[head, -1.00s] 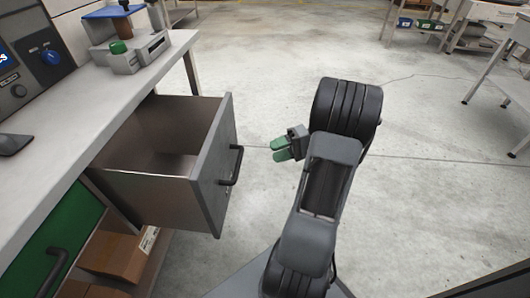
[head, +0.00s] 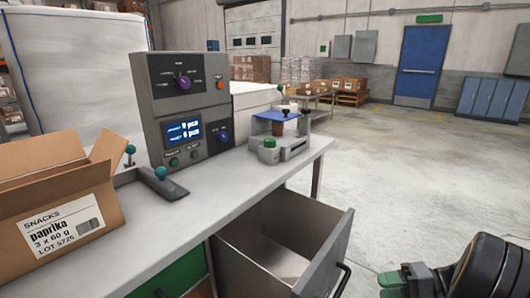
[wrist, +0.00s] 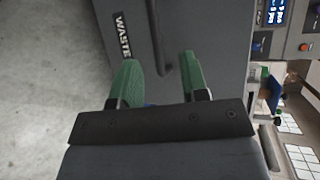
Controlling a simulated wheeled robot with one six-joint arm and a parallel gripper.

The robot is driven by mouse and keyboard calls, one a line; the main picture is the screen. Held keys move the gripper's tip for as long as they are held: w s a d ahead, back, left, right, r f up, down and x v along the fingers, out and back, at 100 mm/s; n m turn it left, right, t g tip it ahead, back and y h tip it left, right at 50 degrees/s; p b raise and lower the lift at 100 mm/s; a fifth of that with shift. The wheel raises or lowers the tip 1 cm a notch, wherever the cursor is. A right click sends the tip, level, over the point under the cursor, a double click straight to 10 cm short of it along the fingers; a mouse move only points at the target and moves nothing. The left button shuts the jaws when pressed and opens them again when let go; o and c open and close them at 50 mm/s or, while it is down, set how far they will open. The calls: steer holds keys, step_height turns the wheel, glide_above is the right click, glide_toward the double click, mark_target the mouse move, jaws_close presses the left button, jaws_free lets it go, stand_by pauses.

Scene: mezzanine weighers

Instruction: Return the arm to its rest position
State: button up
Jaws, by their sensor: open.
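My gripper (head: 392,281) shows at the lower right of the head view, with part of my black arm beside it. In the wrist view its two green fingers (wrist: 160,82) stand apart with nothing between them. The open drawer (head: 290,246) is just left of my gripper in the head view, pulled out from under the bench and empty as far as I see. In the wrist view a grey front with a dark handle (wrist: 158,40) and a "WASTE" label (wrist: 122,36) lies beyond the fingers, apart from them.
The bench (head: 220,190) carries an open paprika carton (head: 62,205), a control panel (head: 185,105) and a small device with a blue top (head: 275,117). Clear concrete floor (head: 400,170) lies to the right. A blue door (head: 421,73) is far back.

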steer(key=s+a+r+n+h+p, duration=0.1)
steer(key=a+r+h+p, duration=0.3)
steer(key=r+p, duration=0.4)
steer(key=s+a+r+n+h+p, duration=0.1)
steer(key=a+r+h+p, duration=0.4)
steer(key=r, duration=0.7)
steer(key=s+a+r+n+h+p, duration=0.1)
steer(key=a+r+h+p, duration=0.4)
steer(key=r+p, duration=0.6)
steer(key=a+n+p, duration=0.1)
steer(key=a, duration=0.1)
steer(key=shift+s+a+n+p, duration=0.3)
steer(key=shift+s+a+p, duration=0.05)
steer(key=shift+s+a, duration=0.05)
steer(key=shift+a, duration=0.1)
